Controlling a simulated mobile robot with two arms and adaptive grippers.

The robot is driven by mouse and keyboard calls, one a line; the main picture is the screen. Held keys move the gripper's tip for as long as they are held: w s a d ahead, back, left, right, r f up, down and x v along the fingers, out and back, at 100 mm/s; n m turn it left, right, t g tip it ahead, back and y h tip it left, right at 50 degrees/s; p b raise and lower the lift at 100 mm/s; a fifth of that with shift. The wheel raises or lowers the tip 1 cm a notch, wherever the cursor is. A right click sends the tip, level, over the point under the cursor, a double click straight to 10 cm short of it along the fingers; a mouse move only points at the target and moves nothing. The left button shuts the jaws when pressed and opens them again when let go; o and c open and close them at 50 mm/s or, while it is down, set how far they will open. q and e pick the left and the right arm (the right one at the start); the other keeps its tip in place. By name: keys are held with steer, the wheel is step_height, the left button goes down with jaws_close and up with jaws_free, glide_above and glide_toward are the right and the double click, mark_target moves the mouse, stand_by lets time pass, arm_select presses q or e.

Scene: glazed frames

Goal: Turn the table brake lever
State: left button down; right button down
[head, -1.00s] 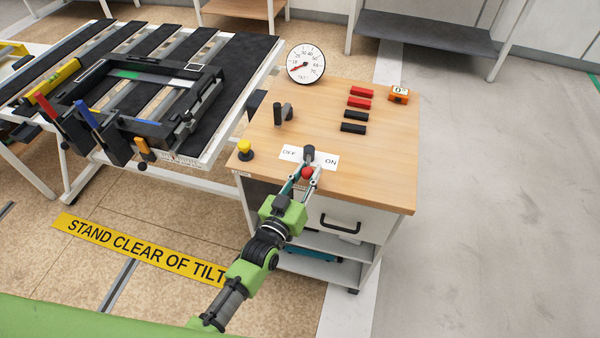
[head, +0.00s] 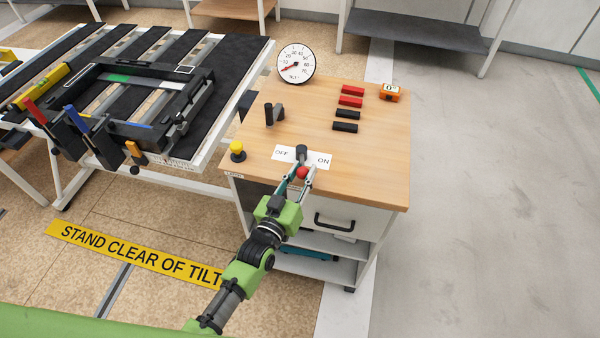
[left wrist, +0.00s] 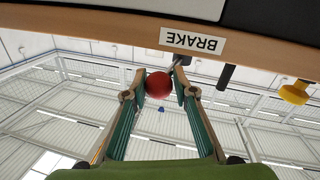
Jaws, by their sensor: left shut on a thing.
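The brake lever has a dark pivot (head: 301,151) at the front edge of the wooden cabinet top and a red ball knob (head: 302,172) pointing toward me. The lever lies between the OFF label (head: 282,152) and the ON label (head: 323,160). My left gripper (head: 301,175) is shut on the red knob from the front. In the left wrist view the knob (left wrist: 158,85) sits between the two fingers, below an upside-down BRAKE label (left wrist: 193,42). The lever's shaft is mostly hidden. My right gripper is not in view.
The wooden top (head: 370,170) also holds a dial gauge (head: 296,64), a black handle (head: 273,113), red and black bars, an orange counter (head: 389,92) and a yellow button (head: 237,150). A slatted tilting table (head: 235,60) stands at left. Floor at right is clear.

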arm_select(q)
steer(key=shift+w+d+r, duration=0.1)
steer(key=shift+d+r, duration=0.4)
steer(key=shift+d, duration=0.05)
steer(key=c, duration=1.7)
jaws_free()
steer(key=shift+w+d+f, duration=0.2)
steer(key=shift+d+f, duration=0.1)
steer(key=shift+d, duration=0.15)
steer(key=shift+s+a+f, duration=0.1)
steer(key=shift+s+a, duration=0.05)
steer(key=shift+a, duration=0.25)
steer(key=shift+s+a, duration=0.15)
steer(key=shift+s, duration=0.15)
steer(key=v, duration=1.1)
steer(key=shift+s, duration=0.1)
